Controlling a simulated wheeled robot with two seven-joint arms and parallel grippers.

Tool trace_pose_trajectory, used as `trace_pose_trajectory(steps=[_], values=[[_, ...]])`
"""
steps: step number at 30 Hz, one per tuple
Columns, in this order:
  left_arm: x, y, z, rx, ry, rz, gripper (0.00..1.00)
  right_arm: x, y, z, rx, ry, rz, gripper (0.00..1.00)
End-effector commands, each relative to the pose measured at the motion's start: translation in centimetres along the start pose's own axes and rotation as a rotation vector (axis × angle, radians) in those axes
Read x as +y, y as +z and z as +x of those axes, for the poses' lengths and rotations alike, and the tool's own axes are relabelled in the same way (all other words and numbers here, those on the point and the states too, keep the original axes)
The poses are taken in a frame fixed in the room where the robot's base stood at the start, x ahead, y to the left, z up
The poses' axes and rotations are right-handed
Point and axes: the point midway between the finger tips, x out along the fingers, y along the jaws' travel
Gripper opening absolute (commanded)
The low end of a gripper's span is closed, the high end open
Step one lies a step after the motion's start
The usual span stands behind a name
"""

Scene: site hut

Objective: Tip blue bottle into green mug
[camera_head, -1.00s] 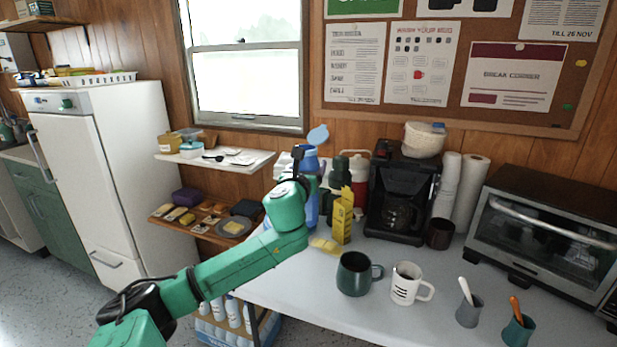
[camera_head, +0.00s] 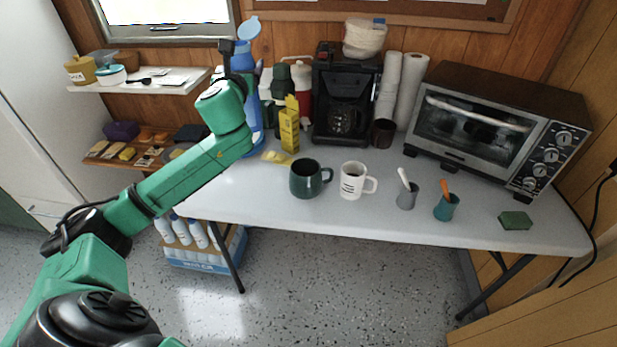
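The blue bottle (camera_head: 257,112) stands upright at the left back of the white table, its light blue lid (camera_head: 249,27) open at the top. The dark green mug (camera_head: 304,182) stands upright near the front edge, to the right of the bottle, its handle to the right. My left arm reaches in from the left, and my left gripper (camera_head: 229,62) is at the bottle's upper part. The wrist hides most of the fingers and part of the bottle, so I cannot see whether they grip it. My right gripper is out of view.
A white mug (camera_head: 352,182) stands just right of the green mug. A yellow carton (camera_head: 289,130) and a yellow cloth-like piece (camera_head: 276,157) are between bottle and mug. Behind stand a coffee maker (camera_head: 340,100) and a toaster oven (camera_head: 480,125). Two small cups with spoons stand at right.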

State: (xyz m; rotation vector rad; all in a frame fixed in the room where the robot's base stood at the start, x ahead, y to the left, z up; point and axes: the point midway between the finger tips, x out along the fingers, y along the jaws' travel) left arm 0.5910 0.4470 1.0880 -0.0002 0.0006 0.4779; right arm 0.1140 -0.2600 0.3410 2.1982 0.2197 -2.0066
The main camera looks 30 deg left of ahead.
Motion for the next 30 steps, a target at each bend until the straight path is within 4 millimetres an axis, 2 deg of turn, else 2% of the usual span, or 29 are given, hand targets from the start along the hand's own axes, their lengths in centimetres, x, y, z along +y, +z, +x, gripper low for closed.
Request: trace_pose_trajectory(steps=[9, 14, 17, 23, 30], values=[[-0.1, 0.1, 0.0, -0.003, -0.003, 0.000, 0.00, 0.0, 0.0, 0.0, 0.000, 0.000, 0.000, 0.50], [-1.6, -0.8, -0.4, -0.009, -0.057, 0.005, 0.00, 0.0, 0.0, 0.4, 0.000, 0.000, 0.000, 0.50], [-3.7, -1.8, -0.9, -0.016, -0.128, 0.012, 0.00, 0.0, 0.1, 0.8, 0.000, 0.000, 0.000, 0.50], [-9.2, -4.6, -3.2, -0.028, -0.330, 0.019, 0.00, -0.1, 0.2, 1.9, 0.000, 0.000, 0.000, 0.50], [-16.0, -8.6, -7.9, -0.019, -0.607, 0.014, 0.00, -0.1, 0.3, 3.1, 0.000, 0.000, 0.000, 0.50]])
